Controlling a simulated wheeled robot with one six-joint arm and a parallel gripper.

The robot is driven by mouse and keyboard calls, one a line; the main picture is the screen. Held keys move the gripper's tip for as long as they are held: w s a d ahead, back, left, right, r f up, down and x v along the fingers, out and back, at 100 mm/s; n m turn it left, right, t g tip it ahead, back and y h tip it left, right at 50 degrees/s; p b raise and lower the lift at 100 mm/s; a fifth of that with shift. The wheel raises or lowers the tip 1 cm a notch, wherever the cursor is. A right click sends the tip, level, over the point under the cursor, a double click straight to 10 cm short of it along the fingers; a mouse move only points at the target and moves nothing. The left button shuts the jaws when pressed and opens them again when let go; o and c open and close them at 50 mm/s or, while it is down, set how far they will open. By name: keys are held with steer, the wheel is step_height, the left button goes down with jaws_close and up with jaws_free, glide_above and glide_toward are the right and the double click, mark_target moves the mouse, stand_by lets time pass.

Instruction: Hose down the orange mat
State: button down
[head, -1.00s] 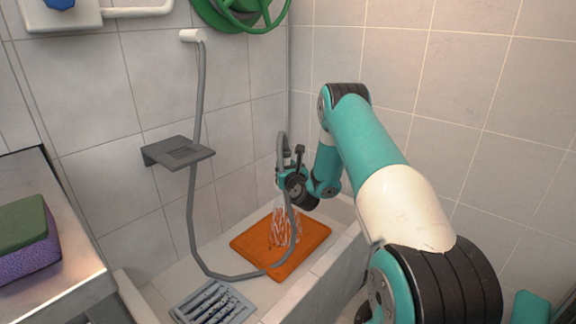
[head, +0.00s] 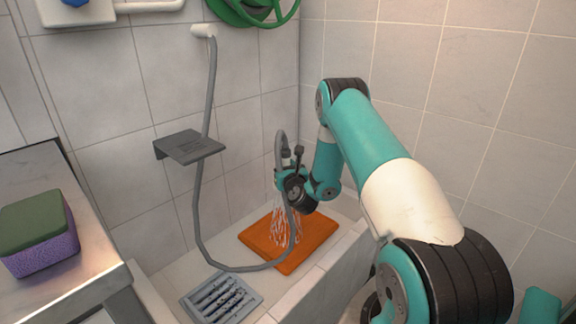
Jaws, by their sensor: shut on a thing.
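The orange mat (head: 312,236) lies flat on the floor of the tiled wash basin. My gripper (head: 288,170) is above the mat, shut on the grey shower hose's sprayer end (head: 282,143). Pale streaks of water (head: 285,228) fall from there onto the mat's middle and left part. The grey hose (head: 198,205) runs from the wall outlet (head: 203,31) down to the basin floor and up to my gripper. My arm and wrist partly hide the sprayer and my fingertips.
A grey drain grate (head: 221,298) lies in front of the mat. A purple and green sponge (head: 38,233) sits on the counter (head: 95,262) at left. A green hose reel (head: 252,10) hangs above. The basin's raised edge (head: 325,285) runs along the right.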

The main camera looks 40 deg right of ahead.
steer(key=shift+s+a+p, duration=0.15)
steer(key=shift+a+p, duration=0.3)
steer(key=shift+a, duration=1.6)
steer(key=shift+a, duration=0.1)
